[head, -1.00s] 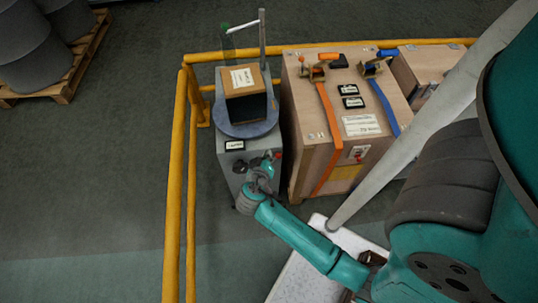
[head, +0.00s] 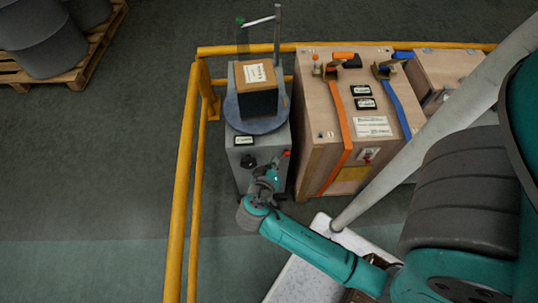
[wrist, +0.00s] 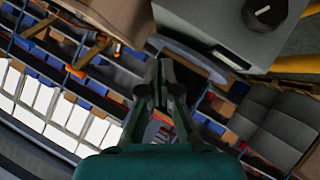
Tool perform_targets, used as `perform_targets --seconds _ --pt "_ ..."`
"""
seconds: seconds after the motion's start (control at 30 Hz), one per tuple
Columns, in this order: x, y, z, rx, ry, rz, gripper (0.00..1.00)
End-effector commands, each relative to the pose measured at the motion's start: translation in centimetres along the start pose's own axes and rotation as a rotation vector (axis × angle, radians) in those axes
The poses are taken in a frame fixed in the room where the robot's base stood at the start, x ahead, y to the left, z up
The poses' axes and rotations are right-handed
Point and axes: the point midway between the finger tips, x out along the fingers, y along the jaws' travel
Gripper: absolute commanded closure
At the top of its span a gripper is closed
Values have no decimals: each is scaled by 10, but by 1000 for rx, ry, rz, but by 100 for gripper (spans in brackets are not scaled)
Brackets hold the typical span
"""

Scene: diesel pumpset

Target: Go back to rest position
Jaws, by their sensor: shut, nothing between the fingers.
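My gripper (wrist: 164,62) is shut and empty in the wrist view, its two fingers close together at the middle. In the head view my gripper (head: 272,172) is small and partly hidden by my wrist. It is in front of the grey machine (head: 240,172), close to its black knob (head: 248,163) and red-tipped part (head: 287,153). I cannot tell whether it touches the machine. In the wrist view the machine (wrist: 205,22) and its black knob (wrist: 264,12) are at the upper right, clear of the fingers.
A cardboard box (head: 254,73) sits on the machine's round turntable (head: 232,112). A wooden crate (head: 322,140) with orange and blue straps stands to the right. A yellow rail (head: 183,170) runs along the left and back. Open floor lies left of it, with drums on a pallet (head: 92,56).

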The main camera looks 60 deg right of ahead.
Motion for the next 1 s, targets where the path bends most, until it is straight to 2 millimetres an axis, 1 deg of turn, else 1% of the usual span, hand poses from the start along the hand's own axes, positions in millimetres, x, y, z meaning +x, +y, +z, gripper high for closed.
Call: perform_targets --seconds 0.27,0.37,0.47,0.57,0.67,0.77,0.8,0.87,0.97,1.0 --pt "0 0 0 0 0 0 100" --pt "0 0 3 -9 1 -13 100" --pt "-3 -2 15 -44 7 -74 100" --pt "-11 -6 36 -102 22 -188 100" --pt "-27 -9 59 -157 49 -332 100" --pt "-50 -10 78 -193 84 -474 100" --pt "-60 -10 85 -202 100 -529 100" --pt "-77 -7 92 -209 126 -606 100" --pt "-107 1 101 -205 175 -725 100" --pt "-120 6 103 -198 197 -769 100"
